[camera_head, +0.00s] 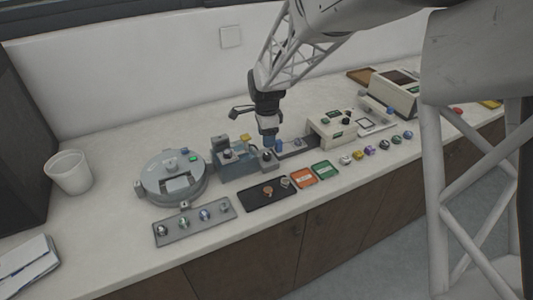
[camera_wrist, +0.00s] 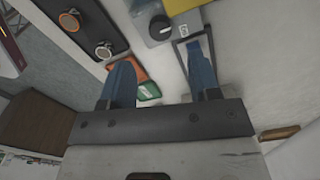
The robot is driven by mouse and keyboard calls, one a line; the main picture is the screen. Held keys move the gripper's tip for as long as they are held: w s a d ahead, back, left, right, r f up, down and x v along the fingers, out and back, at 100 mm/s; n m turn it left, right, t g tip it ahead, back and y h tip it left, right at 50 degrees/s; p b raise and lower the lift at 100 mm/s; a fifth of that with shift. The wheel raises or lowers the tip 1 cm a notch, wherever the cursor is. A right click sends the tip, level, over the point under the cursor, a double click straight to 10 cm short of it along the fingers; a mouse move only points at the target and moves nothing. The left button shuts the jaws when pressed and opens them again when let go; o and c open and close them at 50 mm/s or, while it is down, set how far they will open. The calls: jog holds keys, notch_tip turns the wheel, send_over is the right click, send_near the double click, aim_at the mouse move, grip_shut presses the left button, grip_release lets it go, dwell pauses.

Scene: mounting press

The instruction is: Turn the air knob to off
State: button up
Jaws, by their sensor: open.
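A dark round knob (camera_wrist: 159,27) with a pale pointer mark sits on a small grey box (camera_wrist: 145,8) at the top of the wrist view. It looks like the air knob; I cannot read its setting. In the head view the small grey box (camera_head: 266,160) stands at the right front of the blue-grey press unit (camera_head: 233,167). My gripper (camera_wrist: 158,58) is open, with its two blue fingers apart and nothing between them. The knob appears just beyond the fingertips, apart from them. In the head view my gripper (camera_head: 270,141) points down just behind the box.
A black tray (camera_head: 255,199) with two small round pieces lies in front. An orange card (camera_head: 303,177) and a green card (camera_head: 325,170) lie right of it. A round grey machine (camera_head: 172,178) stands left, a cream machine (camera_head: 332,128) right. A white cup (camera_head: 69,172) stands far left.

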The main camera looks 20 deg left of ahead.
aim_at(267, 155)
jog(key=shift+f, duration=3.8)
jog(key=shift+c, duration=0.2)
jog(key=c, duration=0.9)
jog(key=shift+n, duration=2.4)
jog(key=o, duration=0.9)
jog(key=shift+o, duration=0.2)
